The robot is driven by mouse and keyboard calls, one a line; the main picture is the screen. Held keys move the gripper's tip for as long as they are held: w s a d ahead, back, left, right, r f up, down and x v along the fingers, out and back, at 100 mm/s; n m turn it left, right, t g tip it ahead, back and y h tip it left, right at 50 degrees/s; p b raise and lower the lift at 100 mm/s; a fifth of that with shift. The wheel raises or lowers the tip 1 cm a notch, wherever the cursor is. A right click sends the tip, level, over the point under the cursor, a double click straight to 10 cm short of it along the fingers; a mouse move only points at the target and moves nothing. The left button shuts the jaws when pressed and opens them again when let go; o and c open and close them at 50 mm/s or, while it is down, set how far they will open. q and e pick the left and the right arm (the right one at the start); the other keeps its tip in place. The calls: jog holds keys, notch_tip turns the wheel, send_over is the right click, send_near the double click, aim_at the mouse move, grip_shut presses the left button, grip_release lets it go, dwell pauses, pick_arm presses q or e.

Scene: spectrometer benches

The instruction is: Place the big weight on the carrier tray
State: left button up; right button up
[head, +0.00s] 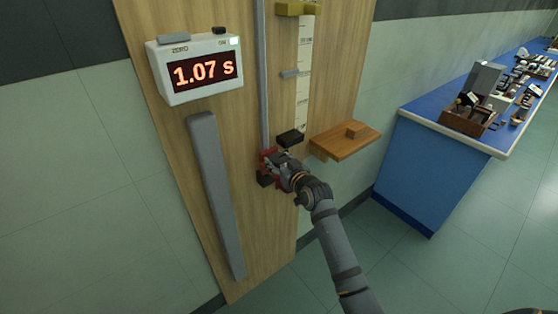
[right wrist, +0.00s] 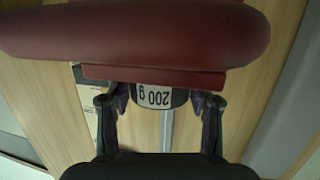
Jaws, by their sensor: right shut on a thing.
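My right gripper (head: 277,168) is at the lower end of the vertical metal rail on the wooden board. In the head view red parts (head: 266,158) show around my gripper, and the weight is hidden there. My left gripper is not in view.
A timer (head: 200,68) reads 1.07 s. A long grey bar (head: 216,195) is on the board. A black block (head: 290,138) is just above my gripper, below the scale strip (head: 303,85). A wooden shelf (head: 335,147) with a small block is at right. A blue bench (head: 420,165) stands beyond.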

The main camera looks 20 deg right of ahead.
jog(key=shift+f, duration=0.2)
jog(key=o, duration=1.3)
jog(key=shift+r, duration=0.2)
jog(key=b+v, duration=0.1)
jog(key=v, duration=1.1)
jog(key=shift+f, duration=0.1)
